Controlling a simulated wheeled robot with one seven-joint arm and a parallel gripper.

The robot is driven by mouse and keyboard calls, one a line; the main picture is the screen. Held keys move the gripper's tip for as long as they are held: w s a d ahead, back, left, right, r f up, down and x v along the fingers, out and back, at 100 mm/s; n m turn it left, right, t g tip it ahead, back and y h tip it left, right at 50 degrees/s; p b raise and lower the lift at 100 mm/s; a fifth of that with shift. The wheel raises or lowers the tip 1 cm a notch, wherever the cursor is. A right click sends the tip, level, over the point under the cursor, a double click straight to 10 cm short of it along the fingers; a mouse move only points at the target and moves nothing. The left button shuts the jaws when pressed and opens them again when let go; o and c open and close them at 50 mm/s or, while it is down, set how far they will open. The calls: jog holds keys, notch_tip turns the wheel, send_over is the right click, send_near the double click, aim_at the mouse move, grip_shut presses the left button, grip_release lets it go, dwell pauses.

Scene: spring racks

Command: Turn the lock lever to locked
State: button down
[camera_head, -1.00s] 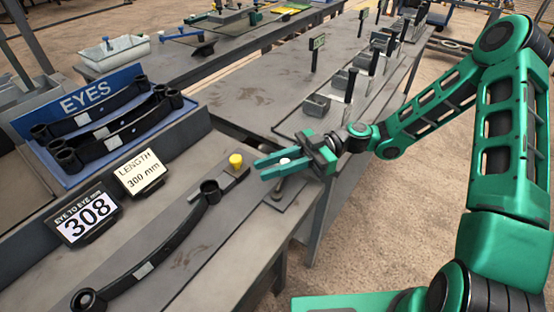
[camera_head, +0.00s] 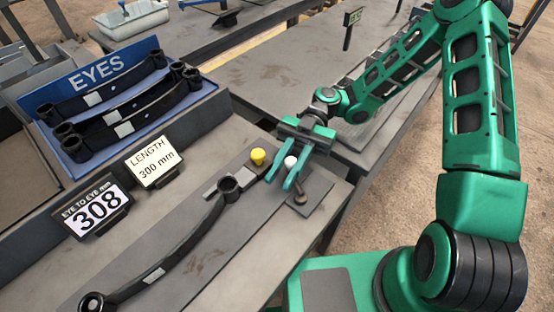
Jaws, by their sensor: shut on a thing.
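The lock lever has a white round knob (camera_head: 290,161) and a dark pivot (camera_head: 300,197) on a small grey plate (camera_head: 316,198) at the bench's right edge. My green gripper (camera_head: 282,181) comes from the back right, its two fingers pointing toward the front left. The white knob sits between the fingers, and the gripper is shut on it. The fingers hide part of the lever's arm. A yellow knob (camera_head: 258,156) stands just left of the gripper. The black leaf spring (camera_head: 180,245) lies on the bench, its upper eye (camera_head: 229,187) near the yellow knob.
A blue "EYES" rack (camera_head: 38,108) holds several black springs at the left. A "308" sign (camera_head: 96,209) and a "300 mm" sign (camera_head: 155,163) stand before it. Another grey bench (camera_head: 270,80) lies behind. Open floor is at the right.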

jog(key=shift+a+n+h, duration=0.1)
jog(key=shift+n+h, duration=0.2)
jog(key=shift+h, duration=0.1)
jog(key=c, duration=1.5)
grip_release()
jog(key=shift+c, duration=0.2)
jog(key=shift+r, duration=0.65)
jog(key=s+a+r, duration=0.7)
jog(key=s+r, duration=0.2)
jog(key=shift+s+r, duration=0.15)
jog(key=shift+r, duration=0.2)
